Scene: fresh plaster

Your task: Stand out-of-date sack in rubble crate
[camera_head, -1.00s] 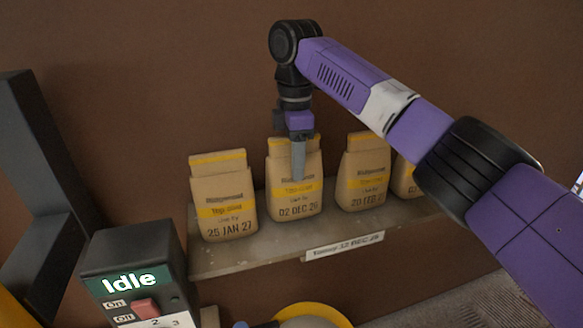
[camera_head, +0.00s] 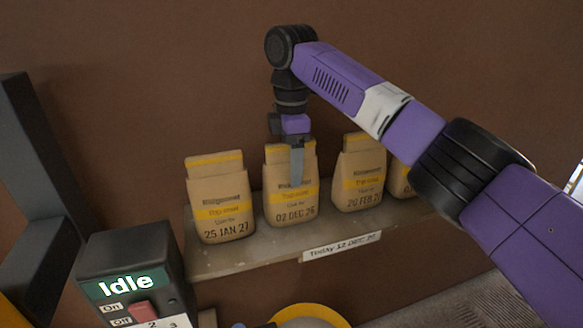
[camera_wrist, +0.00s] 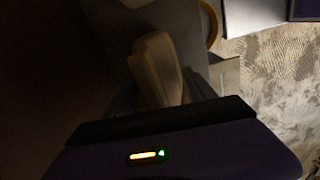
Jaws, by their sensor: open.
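The sack dated 02 DEC 26 (camera_head: 291,208) stands upright on a shelf (camera_head: 225,262), tan with a yellow band. The shelf's label (camera_head: 341,246) begins "Today 12 DEC"; its year is blurred. My gripper (camera_head: 297,178) points down at this sack's top, one finger in front of its upper face. In the wrist view the pale sack top (camera_wrist: 157,70) lies between the dark, open fingers; contact cannot be told. Sacks dated 25 JAN 27 (camera_head: 221,212) and 20 FEB 27 (camera_head: 359,180) stand either side. I cannot make out a rubble crate.
A further sack (camera_head: 402,181) at the right is partly hidden by my arm. A dark switch box (camera_head: 133,270) reading "Idle" stands at the front left. A round yellow-rimmed thing (camera_head: 338,317) is below the shelf. The wall is close behind the sacks.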

